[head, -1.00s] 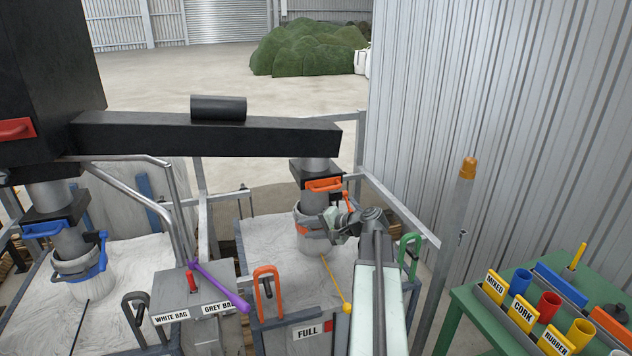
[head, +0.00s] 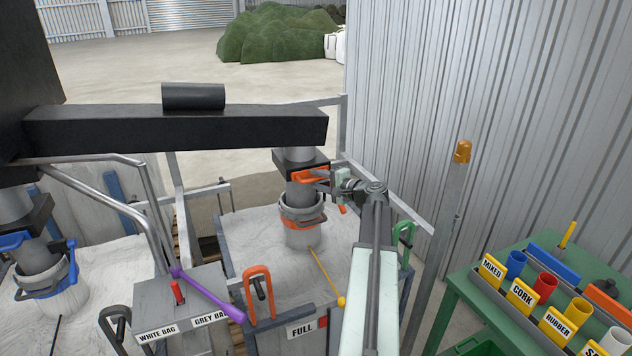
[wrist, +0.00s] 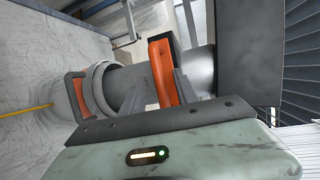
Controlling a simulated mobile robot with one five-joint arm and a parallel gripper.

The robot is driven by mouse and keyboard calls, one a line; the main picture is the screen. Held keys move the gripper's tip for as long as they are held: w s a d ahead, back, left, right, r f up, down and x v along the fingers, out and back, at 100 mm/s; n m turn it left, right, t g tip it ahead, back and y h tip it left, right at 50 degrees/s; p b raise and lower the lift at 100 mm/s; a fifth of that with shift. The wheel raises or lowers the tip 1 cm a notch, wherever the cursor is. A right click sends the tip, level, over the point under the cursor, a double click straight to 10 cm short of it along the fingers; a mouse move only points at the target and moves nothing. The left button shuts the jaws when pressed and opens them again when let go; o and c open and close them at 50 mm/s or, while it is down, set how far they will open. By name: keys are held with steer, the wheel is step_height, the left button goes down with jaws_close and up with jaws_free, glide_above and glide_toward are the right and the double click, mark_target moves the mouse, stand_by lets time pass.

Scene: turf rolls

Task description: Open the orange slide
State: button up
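The orange slide (head: 311,176) is an orange handle on the black block above the right-hand spout. In the wrist view the orange slide (wrist: 163,73) stands upright in front of the grey pipe. My gripper (head: 319,181) is at this handle, reaching in from the right. In the wrist view my gripper's grey fingers (wrist: 158,95) lie on either side of the handle's lower part. I cannot tell whether they press on it.
An orange clamp (head: 302,223) rings the spout below; its lever also shows in the wrist view (wrist: 78,95). A yellow rod (head: 327,276) hangs over the white bag (head: 262,228). A blue slide (head: 14,241) is at left. A green table (head: 455,300) is at right.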

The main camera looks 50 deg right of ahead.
steer(key=shift+w, duration=0.35)
steer(key=shift+c, duration=0.4)
steer(key=shift+a, duration=0.1)
jaws_close()
steer(key=shift+s+f, duration=0.1)
steer(key=shift+s, duration=0.05)
stand_by(0.6)
